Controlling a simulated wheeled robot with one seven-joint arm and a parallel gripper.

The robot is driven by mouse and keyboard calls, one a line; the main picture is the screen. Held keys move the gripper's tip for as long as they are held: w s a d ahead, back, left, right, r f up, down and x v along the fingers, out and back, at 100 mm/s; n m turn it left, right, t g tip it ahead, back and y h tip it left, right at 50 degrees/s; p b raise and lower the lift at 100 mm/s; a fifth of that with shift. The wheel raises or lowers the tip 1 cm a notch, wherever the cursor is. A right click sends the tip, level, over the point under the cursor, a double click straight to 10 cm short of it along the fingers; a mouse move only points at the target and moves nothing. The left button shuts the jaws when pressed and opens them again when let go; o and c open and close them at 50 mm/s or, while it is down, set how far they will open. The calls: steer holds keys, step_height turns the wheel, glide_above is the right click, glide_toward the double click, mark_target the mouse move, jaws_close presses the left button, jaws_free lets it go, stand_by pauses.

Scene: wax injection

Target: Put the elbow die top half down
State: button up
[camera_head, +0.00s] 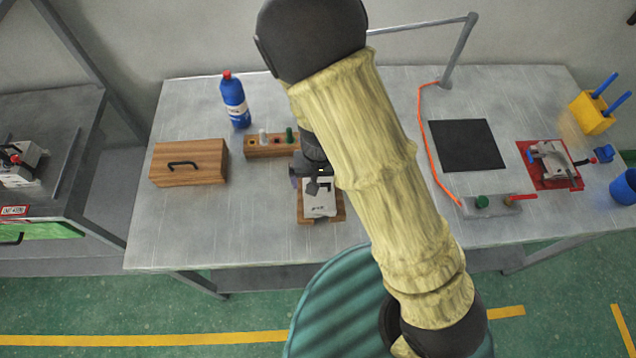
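A light grey block (318,207), which looks like a die half, is at a small wooden board (339,214) near the front middle of the metal table. Dark marks show on its face; I cannot read them. My gripper (318,184) is at the block's back edge, seen from above. The arm hides part of it, and I cannot tell whether its fingers are closed on the block or whether the block rests on the board. Another grey metal piece (553,165) lies on a red mat (533,178) at the right.
A wooden box with a black handle (188,163), a blue bottle (235,102) and a wooden rack (258,147) stand left. A black mat (466,146), orange hose (428,140), grey block with green knob (490,206), yellow holder (590,114) and blue cup (625,187) are right.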

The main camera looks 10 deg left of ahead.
step_height(320, 180, up, 8)
steer(key=shift+p, duration=0.45)
steer(key=shift+d+r, duration=0.1)
steer(key=shift+d, duration=0.05)
stand_by(0.4)
steer(key=s+d+r+m+t, duration=0.1)
steer(key=d+r, duration=0.4)
steer(key=d, duration=0.6)
steer(key=d+r+m+t, duration=0.1)
steer(key=d+r, duration=0.4)
steer(key=d, duration=0.5)
steer(key=shift+s+d+r+m+t, duration=0.15)
steer(key=shift+s+d+m+t, duration=0.15)
steer(key=shift+s+d, duration=0.1)
steer(key=shift+c, duration=0.5)
